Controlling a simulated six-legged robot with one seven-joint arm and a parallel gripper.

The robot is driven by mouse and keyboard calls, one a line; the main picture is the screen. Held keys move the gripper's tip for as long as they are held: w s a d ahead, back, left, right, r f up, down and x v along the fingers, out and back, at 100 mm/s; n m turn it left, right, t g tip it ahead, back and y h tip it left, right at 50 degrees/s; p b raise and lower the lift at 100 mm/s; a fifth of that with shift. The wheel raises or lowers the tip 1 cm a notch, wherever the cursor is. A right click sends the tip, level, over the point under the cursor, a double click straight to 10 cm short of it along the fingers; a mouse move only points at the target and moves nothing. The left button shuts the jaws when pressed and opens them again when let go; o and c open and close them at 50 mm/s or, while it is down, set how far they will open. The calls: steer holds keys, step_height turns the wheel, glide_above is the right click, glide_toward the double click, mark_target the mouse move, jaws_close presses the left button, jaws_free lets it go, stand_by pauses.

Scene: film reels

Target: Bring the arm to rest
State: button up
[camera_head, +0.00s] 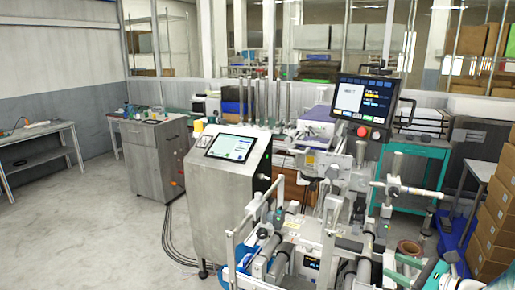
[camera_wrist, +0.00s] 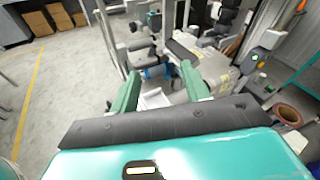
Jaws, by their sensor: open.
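My gripper (camera_wrist: 160,72) shows in the wrist view with its two green fingers apart and nothing between them. Past the fingers are the metal frame and rollers of a machine (camera_wrist: 222,80), and a pale floor. I see no contact between the fingers and the machine. In the head view, a teal and white part of my arm (camera_head: 436,272) shows at the bottom right corner, in front of the machine (camera_head: 312,240). Most of the arm is outside that view.
A brown ring-shaped roll (camera_head: 408,248) sits close to my arm; it also shows in the wrist view (camera_wrist: 288,115). Stacked cardboard boxes (camera_head: 492,215) stand at the right edge. A steel console (camera_head: 230,190) stands left of the machine. Open floor (camera_head: 90,235) lies at the left.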

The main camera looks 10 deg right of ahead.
steer(key=s+a+r+n+g, duration=0.15)
steer(key=a+n+g, duration=0.8)
steer(key=a, duration=1.05)
steer(key=s+a+r+n+h, duration=0.2)
steer(key=s+a+n, duration=0.3)
steer(key=n, duration=0.4)
steer(key=s+a+r+n+t+h, duration=0.1)
steer(key=s+a+r+n+h, duration=0.2)
steer(key=s+n, duration=0.4)
steer(key=a+n+h, duration=0.1)
steer(key=n+h, duration=0.1)
steer(key=shift+a+r+n, duration=0.35)
steer(key=shift+a, duration=0.05)
steer(key=shift+s, duration=0.1)
steer(key=shift+c, duration=1.2)
steer(key=shift+d, duration=0.2)
